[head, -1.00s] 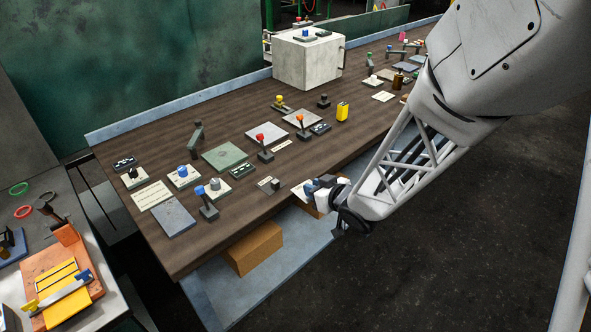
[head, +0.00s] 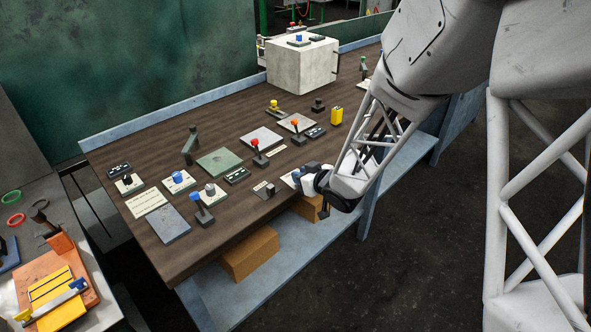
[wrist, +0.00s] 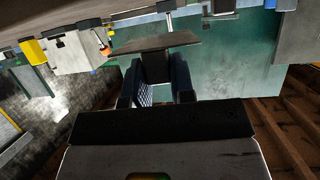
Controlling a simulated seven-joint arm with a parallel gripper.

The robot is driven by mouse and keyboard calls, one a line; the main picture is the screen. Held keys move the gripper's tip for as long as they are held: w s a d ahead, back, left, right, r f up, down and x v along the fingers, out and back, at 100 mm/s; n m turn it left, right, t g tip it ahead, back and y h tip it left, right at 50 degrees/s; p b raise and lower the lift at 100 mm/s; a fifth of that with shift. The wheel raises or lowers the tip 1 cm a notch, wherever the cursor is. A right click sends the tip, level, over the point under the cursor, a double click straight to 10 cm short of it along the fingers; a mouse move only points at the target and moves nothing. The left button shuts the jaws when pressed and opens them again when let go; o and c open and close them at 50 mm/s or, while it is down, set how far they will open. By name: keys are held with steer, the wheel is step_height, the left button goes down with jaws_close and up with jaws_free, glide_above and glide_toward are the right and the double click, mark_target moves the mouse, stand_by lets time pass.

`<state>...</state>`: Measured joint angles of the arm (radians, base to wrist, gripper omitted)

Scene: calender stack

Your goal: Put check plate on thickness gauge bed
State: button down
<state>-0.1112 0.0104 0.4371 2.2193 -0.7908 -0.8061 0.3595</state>
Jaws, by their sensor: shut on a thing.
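My gripper (head: 299,178) is at the bench's front edge in the head view, seen from the side and small. In the wrist view my gripper (wrist: 158,88) has its two dark fingers shut on the dark stem of a flat dark plate (wrist: 155,43). I take this as the check plate; its broad face spreads beyond the fingertips. In the head view it is mostly hidden or too small to make out. An orange fixture (head: 32,292) with a yellow bed and a metal bar sits at the lower left. I cannot tell surely whether it is the thickness gauge bed.
The brown bench (head: 200,265) carries several levers, knobs, flat plates and labels. A pale box (head: 300,68) stands at its back. A cardboard box (head: 250,253) lies on the blue lower shelf. The floor (head: 420,240) right of the bench is open. Coloured rings (head: 14,196) lie at left.

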steer(key=shift+w+a+f, duration=0.1)
steer(key=shift+w+a, duration=0.15)
steer(key=shift+w, duration=0.7)
steer(key=shift+w+a+f, duration=0.1)
steer(key=shift+w+a, duration=0.15)
steer(key=shift+w, duration=0.75)
steer(key=shift+w+a, duration=0.25)
steer(key=shift+w, duration=0.7)
steer(key=shift+w+a+f, duration=0.15)
steer(key=shift+w+a, duration=0.05)
steer(key=shift+w, duration=0.6)
steer(key=shift+f, duration=1.5)
steer(key=shift+f, duration=0.2)
steer(key=c, duration=1)
jaws_free()
steer(key=shift+v, duration=3.85)
steer(key=shift+d, duration=0.1)
